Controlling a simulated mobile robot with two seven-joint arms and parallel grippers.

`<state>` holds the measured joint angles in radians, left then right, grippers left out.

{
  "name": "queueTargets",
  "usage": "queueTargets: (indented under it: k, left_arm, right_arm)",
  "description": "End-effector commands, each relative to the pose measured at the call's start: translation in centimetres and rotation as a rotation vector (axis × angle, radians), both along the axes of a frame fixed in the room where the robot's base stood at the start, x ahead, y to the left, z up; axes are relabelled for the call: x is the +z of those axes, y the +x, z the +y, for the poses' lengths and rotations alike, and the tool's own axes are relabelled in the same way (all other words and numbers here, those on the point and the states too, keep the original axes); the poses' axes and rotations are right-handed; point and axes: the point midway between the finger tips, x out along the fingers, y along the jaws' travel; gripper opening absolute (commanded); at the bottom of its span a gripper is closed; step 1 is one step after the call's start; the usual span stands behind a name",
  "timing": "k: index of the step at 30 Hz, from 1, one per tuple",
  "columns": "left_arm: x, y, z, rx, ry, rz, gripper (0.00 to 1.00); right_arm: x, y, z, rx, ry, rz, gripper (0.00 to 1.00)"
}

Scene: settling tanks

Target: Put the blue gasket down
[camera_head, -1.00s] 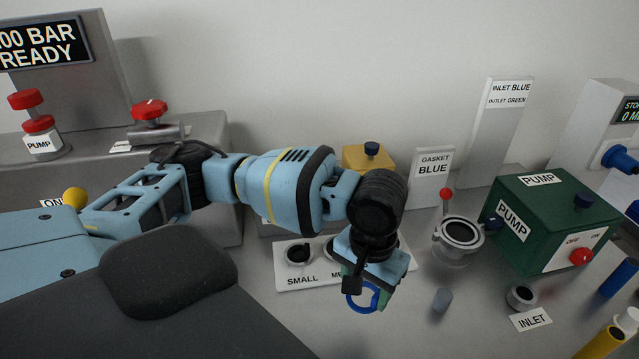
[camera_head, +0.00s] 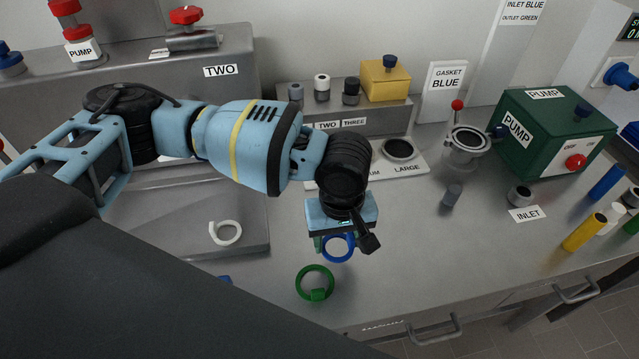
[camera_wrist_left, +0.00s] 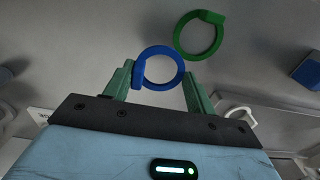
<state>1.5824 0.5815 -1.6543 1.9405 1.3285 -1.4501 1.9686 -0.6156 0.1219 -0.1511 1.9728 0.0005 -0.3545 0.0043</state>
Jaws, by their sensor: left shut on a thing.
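The blue gasket (camera_head: 340,260), a ring with a small tab, hangs from my left gripper (camera_head: 336,238) over the bare steel bench. In the left wrist view the blue gasket (camera_wrist_left: 138,74) sits between the two green fingers (camera_wrist_left: 158,82), which are shut on it. It appears held above the bench top, though the exact height is hard to tell. A green gasket (camera_head: 319,295) lies on the bench just in front of it, and also shows in the left wrist view (camera_wrist_left: 210,17). A sign reading GASKET BLUE (camera_head: 441,88) stands at the back. My right gripper is out of view.
A white ring (camera_head: 225,243) lies on a grey tray at left. A plate labelled LARGE (camera_head: 407,168) stands behind the gripper. To the right are a small grey cylinder (camera_head: 452,194), an INLET port (camera_head: 519,196) and a green pump box (camera_head: 545,120). Bench between is clear.

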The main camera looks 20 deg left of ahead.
Motion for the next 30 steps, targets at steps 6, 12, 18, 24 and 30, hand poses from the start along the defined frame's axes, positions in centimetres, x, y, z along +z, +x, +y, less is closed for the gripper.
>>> queueTargets:
  k: [6, 12, 18, 24, 30]
  left_arm:
    - [-0.1, 0.1, -0.1, 0.01, 0.001, -0.001, 0.34]
    - [-0.5, 2.5, 1.0, 0.014, 0.002, -0.001, 0.34]
    - [-1.0, 6.7, 3.0, 0.014, 0.002, 0.002, 0.34]
    - [-1.5, 10.9, 4.8, 0.012, 0.003, 0.001, 0.34]
    - [-1.7, 13.8, 6.2, 0.01, 0.001, 0.002, 0.34]
  right_arm:
    - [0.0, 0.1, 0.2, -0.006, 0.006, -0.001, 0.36]
    - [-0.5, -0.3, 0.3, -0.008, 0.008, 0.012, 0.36]
    - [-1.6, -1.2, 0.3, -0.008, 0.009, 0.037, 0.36]
    - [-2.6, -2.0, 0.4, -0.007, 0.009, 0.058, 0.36]
    - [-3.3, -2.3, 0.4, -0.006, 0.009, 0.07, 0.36]
